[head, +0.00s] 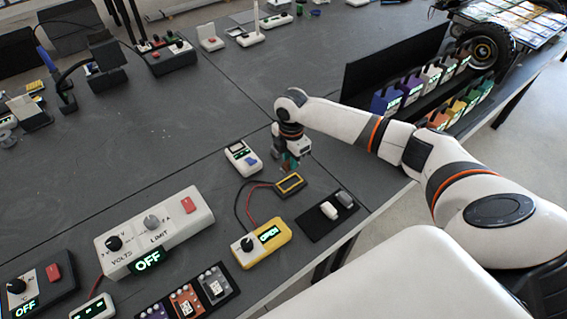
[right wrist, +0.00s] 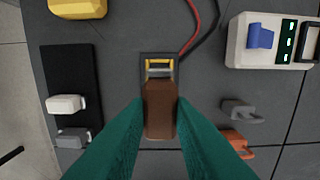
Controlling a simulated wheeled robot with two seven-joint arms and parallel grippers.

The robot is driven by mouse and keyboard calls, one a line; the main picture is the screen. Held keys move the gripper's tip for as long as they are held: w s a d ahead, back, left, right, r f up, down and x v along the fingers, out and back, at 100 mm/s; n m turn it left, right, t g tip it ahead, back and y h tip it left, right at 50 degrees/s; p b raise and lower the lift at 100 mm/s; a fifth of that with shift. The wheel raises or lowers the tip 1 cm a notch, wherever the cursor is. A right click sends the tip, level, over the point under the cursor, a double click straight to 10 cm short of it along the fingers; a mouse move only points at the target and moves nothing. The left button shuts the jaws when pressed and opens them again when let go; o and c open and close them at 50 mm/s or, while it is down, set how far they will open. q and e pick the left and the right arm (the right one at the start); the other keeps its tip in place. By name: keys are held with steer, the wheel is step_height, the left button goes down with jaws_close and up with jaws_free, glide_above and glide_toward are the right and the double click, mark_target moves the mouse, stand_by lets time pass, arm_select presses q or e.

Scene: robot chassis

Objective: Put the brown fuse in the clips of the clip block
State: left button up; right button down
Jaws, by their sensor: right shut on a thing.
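The brown fuse (right wrist: 160,108) is between the teal fingers of my right gripper (right wrist: 160,128), which is shut on it. In the right wrist view, the fuse overlaps the near part of the dark clip block (right wrist: 145,66), whose yellow and metal clip shows beyond the fuse. The near part of the block is hidden, and I cannot tell whether the fuse touches it. In the head view, my right gripper (head: 291,161) is just behind the yellow-framed clip block (head: 290,183). The fuse is hard to make out there. My left gripper is not in view.
A yellow tester (head: 262,244) reading OPEN is wired to the block by red and black leads. A black mat (head: 314,225) holds white and grey pieces. A white device with a blue part (head: 243,158) stands nearby.

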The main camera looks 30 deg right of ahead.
steer(key=shift+d, duration=0.1)
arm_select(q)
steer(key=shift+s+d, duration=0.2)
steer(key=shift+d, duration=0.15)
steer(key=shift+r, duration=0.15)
arm_select(e)
steer(key=shift+r+p, duration=0.1)
steer(key=shift+p, duration=0.45)
steer(key=shift+f+b, duration=1.7)
steer(key=shift+f, duration=1.3)
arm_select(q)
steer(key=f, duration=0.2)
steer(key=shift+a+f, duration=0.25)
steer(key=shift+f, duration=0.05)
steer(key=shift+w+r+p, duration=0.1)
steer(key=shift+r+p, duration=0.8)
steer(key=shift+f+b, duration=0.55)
arm_select(e)
steer(key=shift+f, duration=0.95)
